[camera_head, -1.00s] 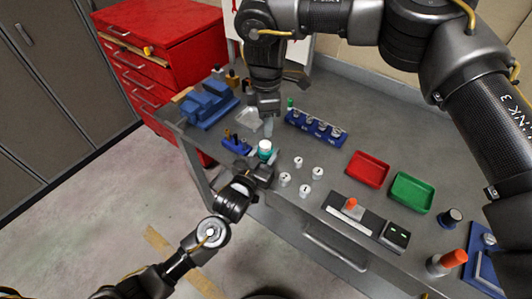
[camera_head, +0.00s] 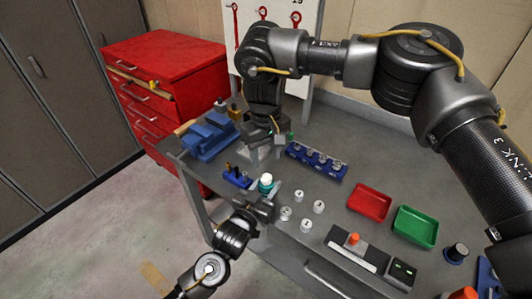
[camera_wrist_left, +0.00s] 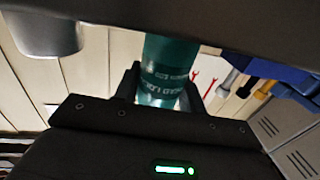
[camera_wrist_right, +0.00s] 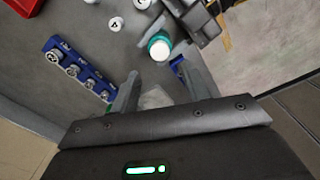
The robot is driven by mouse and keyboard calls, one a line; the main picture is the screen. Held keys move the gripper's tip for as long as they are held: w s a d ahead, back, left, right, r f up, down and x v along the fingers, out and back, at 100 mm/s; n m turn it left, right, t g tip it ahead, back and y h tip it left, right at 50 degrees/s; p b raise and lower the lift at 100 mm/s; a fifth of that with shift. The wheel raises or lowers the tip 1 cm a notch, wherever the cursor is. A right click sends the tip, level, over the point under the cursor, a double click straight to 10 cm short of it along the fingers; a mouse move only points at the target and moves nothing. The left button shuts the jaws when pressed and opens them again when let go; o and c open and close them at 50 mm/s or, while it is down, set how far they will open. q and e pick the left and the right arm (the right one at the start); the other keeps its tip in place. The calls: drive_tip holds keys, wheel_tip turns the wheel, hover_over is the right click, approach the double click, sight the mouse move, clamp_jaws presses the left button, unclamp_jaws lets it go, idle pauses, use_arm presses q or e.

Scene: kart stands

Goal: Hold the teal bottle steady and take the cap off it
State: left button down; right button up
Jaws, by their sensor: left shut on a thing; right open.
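The teal bottle (camera_head: 266,188) stands upright near the front left edge of the bench, with a white cap (camera_head: 266,178) on top. My left gripper (camera_head: 262,203) is shut on its body from the front. The left wrist view shows the teal bottle (camera_wrist_left: 170,72) between the fingers, with pale lettering on it. My right gripper (camera_head: 268,142) is open and empty, above and behind the bottle, apart from it. In the right wrist view the white cap (camera_wrist_right: 160,49) lies beyond the open fingertips (camera_wrist_right: 160,80).
A blue rack (camera_head: 237,178) stands left of the bottle, and several white numbered pieces (camera_head: 299,196) stand to its right. A blue holder (camera_head: 316,160) lies behind. A red tray (camera_head: 369,202) and a green tray (camera_head: 415,226) are further right. A blue vise-like block (camera_head: 208,137) is at back left.

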sight(266, 178)
drive_tip(key=shift+f, duration=4)
